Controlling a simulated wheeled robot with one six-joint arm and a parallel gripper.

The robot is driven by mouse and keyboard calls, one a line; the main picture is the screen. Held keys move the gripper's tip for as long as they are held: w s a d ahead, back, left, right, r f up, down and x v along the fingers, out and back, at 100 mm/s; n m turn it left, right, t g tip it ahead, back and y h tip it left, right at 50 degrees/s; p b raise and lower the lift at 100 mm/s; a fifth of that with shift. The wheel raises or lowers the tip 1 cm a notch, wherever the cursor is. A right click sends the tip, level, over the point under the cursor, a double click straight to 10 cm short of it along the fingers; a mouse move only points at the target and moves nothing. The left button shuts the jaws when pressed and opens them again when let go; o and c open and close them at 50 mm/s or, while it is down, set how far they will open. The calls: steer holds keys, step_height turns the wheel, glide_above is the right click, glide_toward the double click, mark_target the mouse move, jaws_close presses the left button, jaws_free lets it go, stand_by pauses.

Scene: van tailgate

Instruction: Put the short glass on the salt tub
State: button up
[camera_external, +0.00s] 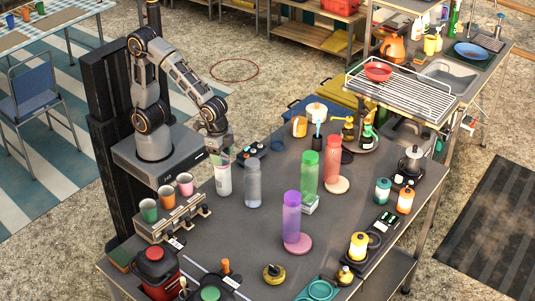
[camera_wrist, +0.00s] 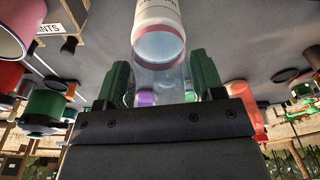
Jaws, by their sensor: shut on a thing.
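The salt tub (camera_external: 224,182), a white cylinder with dark print, stands upright on the grey table left of centre. In the wrist view, which is upside down, the tub (camera_wrist: 156,14) shows at the top with a pinkish rim. The short glass (camera_wrist: 163,78) is clear and sits between my gripper's green fingers, in line with the tub's top end. My gripper (camera_wrist: 160,85) is shut on the glass. In the external view my gripper (camera_external: 217,150) is right above the tub and hides most of the glass. I cannot tell whether glass and tub touch.
A clear grey bottle (camera_external: 253,184) stands close right of the tub. A rack of coloured cups (camera_external: 167,200) is at the left. Green (camera_external: 309,175), red (camera_external: 332,158) and purple (camera_external: 291,217) bottles stand to the right.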

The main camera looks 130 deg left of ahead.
steer(key=shift+f, duration=0.2)
steer(key=o, duration=0.9)
step_height(320, 180, up, 12)
steer(key=s, duration=0.1)
steer(key=s+d+f+t, duration=0.1)
steer(key=s, duration=0.1)
steer(key=s+d+f+m, duration=0.1)
steer(key=s, duration=0.2)
steer(key=s+d+f+m+t, duration=0.1)
steer(key=s+d, duration=0.1)
steer(key=s, duration=0.1)
steer(key=shift+f+t, duration=0.1)
steer(key=shift+t, duration=0.2)
